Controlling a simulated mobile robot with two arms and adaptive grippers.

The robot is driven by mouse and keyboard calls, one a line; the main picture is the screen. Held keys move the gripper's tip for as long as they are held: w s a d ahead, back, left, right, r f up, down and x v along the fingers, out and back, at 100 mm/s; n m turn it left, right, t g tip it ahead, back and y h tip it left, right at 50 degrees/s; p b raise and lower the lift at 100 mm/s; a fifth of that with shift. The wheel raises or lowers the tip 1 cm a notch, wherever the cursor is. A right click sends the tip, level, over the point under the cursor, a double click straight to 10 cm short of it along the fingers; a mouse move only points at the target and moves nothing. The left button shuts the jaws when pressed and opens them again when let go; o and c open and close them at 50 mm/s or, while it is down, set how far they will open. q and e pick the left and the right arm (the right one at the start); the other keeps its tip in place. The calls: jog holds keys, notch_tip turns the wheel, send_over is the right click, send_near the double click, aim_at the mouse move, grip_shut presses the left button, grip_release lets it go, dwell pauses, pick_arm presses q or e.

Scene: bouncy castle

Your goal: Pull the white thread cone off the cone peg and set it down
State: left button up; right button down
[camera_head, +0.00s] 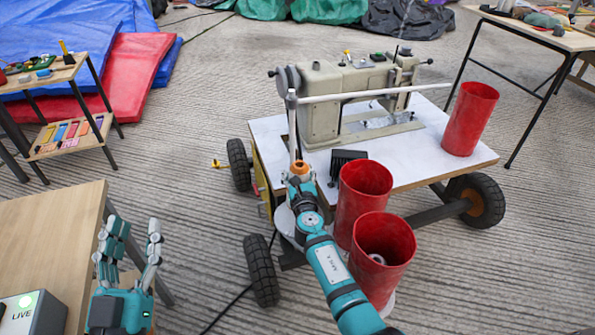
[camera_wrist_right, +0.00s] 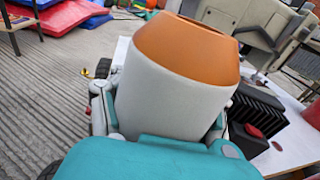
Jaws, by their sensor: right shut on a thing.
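The white thread cone (camera_wrist_right: 165,100) fills the middle of the right wrist view, with an orange band at its upper end. My right gripper (camera_head: 300,184) is shut on it, with a grey finger on each side. In the head view only the cone's orange end (camera_head: 300,168) shows clearly, at the cart's near left edge; the gripper hides most of the rest. The cone peg cannot be made out, so I cannot tell whether the cone is still around it. My left gripper (camera_head: 136,245) is open and empty, fingers up, beside the wooden table.
A sewing machine (camera_head: 340,100) stands on the wheeled white-topped cart (camera_head: 405,165). Red tubs (camera_head: 365,188) stand close right of my right gripper, another (camera_head: 470,118) at the cart's far right. A pale post (camera_head: 293,130) rises just behind the cone.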

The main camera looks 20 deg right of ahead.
pick_arm(q)
jog(key=f+g, duration=0.2)
jog(key=f, duration=0.1)
jog(key=f+g+y+p, duration=0.1)
jog(key=f, duration=0.1)
jog(key=shift+w+a+f+g, duration=0.2)
jog(key=shift+w+a+g, duration=0.1)
jog(key=shift+w, duration=0.1)
dwell(1.0)
dwell(0.4)
jog(key=s+a+f+g+y+p, duration=0.1)
jog(key=s+a+f+g+p, duration=0.1)
jog(key=s+f+g, duration=0.3)
jog(key=s+a+f+g+y+p, duration=0.2)
jog(key=s+f+g, duration=0.3)
jog(key=f, duration=0.4)
jog(key=shift+a+n+g, duration=0.3)
jog(key=shift+a, duration=0.1)
dwell(1.4)
